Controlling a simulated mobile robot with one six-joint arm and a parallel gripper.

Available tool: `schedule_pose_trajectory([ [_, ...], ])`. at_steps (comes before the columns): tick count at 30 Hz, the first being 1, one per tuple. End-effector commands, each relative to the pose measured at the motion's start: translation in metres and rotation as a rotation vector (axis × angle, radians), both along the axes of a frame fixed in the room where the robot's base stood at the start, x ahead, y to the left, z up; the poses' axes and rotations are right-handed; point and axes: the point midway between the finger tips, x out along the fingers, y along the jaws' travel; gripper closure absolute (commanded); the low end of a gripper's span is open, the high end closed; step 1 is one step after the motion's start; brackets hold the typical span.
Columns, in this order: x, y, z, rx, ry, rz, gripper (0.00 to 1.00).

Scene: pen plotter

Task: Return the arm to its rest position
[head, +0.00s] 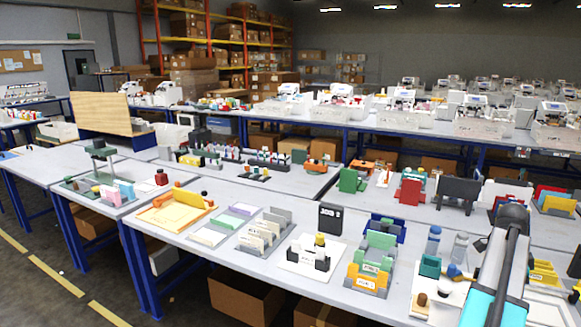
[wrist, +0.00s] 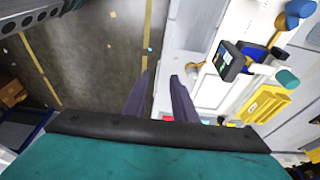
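My gripper (wrist: 160,86) shows in the wrist view as two dark fingers with a clear gap between them. It is open, and nothing is held. Through the gap I see the grey floor and the edge of the white table. In the head view my arm (head: 497,272) rises at the lower right, in front of the near table. My fingers cannot be made out there. I cannot pick out a pen plotter for certain.
The near table (head: 190,236) carries several small stations, including an orange tray (head: 152,216) and a black sign (head: 330,218). In the wrist view a yellow bin (wrist: 264,104) and a dark boxy device (wrist: 229,61) stand right of my fingers. Open floor (wrist: 95,50) lies left.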

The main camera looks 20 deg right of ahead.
Motion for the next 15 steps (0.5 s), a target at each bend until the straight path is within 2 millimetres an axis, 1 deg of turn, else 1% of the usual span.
schedule_pose_trajectory([
  [3, 0.001, 0.0, 0.0, 0.0, 0.0, 0.001, 0.75],
  [8, 0.011, 0.003, -0.001, 0.001, 0.001, 0.017, 0.75],
  [11, 0.019, 0.006, -0.005, 0.007, 0.003, 0.029, 0.75],
  [15, 0.034, 0.013, -0.013, 0.017, 0.009, 0.054, 0.75],
])
